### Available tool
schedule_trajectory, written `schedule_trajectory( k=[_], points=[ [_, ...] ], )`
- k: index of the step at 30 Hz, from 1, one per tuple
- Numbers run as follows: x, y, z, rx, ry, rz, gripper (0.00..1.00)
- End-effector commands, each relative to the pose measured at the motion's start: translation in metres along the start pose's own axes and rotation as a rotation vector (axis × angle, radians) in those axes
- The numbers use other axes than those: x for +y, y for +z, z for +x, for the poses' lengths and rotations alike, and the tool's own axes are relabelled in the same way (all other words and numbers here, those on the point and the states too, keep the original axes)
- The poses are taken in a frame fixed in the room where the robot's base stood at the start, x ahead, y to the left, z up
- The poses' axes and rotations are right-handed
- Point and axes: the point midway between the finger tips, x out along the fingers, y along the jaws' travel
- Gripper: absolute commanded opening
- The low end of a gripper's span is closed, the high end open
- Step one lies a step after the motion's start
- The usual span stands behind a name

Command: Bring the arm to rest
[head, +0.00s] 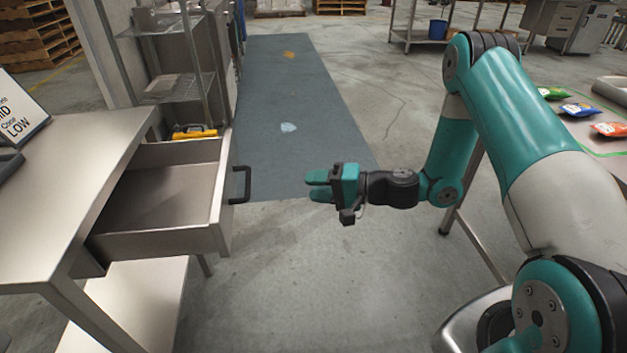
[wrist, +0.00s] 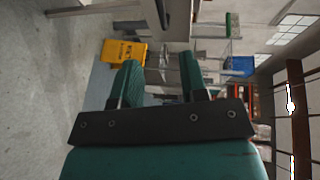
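My gripper (head: 315,185) hangs in free air over the floor, right of the open drawer (head: 160,245) and its black handle (head: 243,185). Its two teal fingers point left and are apart from the handle. In the wrist view my gripper (wrist: 160,80) shows its fingers spread with nothing between them. My teal and grey arm reaches in from the right, bent at the elbow. The drawer is pulled out of the steel table (head: 75,180), and the part of its inside that shows is empty.
A sign (head: 18,112) reading LOW stands on the table. A yellow object (head: 194,133) sits behind the drawer near a wire shelf (head: 175,88). At right, several coloured packets, one orange (head: 608,129), lie on another table. A blue-grey mat (head: 300,110) covers the floor ahead.

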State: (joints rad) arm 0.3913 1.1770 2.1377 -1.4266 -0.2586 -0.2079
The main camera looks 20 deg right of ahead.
Motion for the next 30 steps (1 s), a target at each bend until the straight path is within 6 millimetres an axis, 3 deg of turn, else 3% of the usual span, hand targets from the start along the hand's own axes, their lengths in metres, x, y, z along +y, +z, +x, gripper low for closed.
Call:
schedule_trajectory(
  k=[5, 8, 11, 17, 23, 30],
  points=[
    [-0.002, 0.001, 0.001, -0.004, 0.001, -0.003, 0.4],
    [-0.02, 0.007, 0.003, -0.048, 0.01, -0.039, 0.4],
    [-0.058, 0.025, 0.008, -0.155, 0.041, -0.124, 0.4],
    [-0.152, 0.09, 0.003, -0.456, 0.182, -0.369, 0.4],
    [-0.225, 0.153, -0.034, -0.684, 0.373, -0.596, 0.4],
    [-0.287, 0.207, -0.105, -0.819, 0.619, -0.809, 0.4]
  ],
)
